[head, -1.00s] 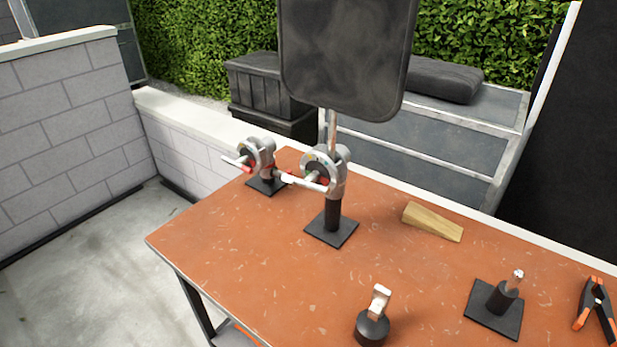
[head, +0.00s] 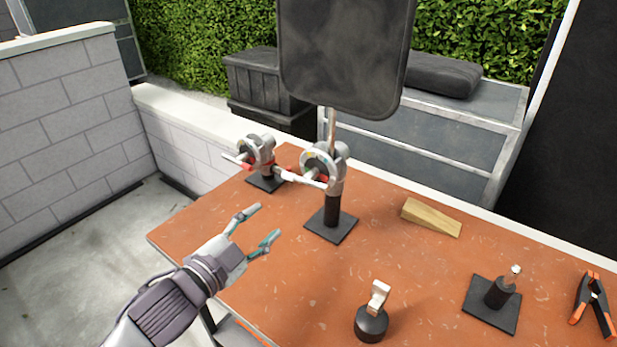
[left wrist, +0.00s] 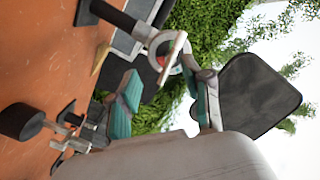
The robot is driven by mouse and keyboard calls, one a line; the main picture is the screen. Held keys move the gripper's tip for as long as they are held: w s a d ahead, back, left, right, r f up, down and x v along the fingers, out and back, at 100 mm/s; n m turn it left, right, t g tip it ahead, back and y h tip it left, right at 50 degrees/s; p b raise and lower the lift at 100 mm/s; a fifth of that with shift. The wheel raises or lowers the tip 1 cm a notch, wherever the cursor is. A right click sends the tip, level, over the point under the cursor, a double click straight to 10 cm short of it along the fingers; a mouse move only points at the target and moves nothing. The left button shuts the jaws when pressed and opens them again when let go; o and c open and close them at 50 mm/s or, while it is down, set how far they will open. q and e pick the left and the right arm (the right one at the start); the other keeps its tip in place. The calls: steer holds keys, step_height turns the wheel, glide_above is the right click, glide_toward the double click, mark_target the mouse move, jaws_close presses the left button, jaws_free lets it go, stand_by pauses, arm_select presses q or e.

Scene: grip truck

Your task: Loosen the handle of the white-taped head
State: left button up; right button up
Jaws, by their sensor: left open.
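Two silver grip heads stand on black posts with square bases on the table. The nearer head (head: 337,170) carries a rod with a large dark panel (head: 345,50) above it, and its pale handle points left. The other head (head: 262,150) is behind it to the left, with its own handle and a red part. I cannot tell surely which head has white tape. My left gripper (head: 266,221) is open and empty, left of and in front of the nearer head, apart from it. The left wrist view shows a head (left wrist: 185,56) beyond the open fingers (left wrist: 165,106).
On the orange table (head: 265,270) are a wooden wedge (head: 432,218), a black knob-like piece with a metal top (head: 372,322), a black base with a short stud (head: 492,303) and an orange-black clamp (head: 594,304). A low block wall (head: 185,135) runs behind.

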mark_target(302, 183)
arm_select(q)
steer(key=shift+m+h, duration=0.7)
steer(key=shift+m, duration=0.2)
steer(key=p+x, duration=0.1)
steer(key=x, duration=0.3)
steer(key=r+x, duration=0.1)
steer(key=x, duration=0.3)
steer(key=r+p+x, duration=0.1)
steer(key=x, duration=0.4)
steer(key=shift+s+d+r+p, duration=0.15)
steer(key=shift+p, duration=0.15)
steer(key=shift+w+d, duration=0.45)
steer(key=shift+w, duration=0.15)
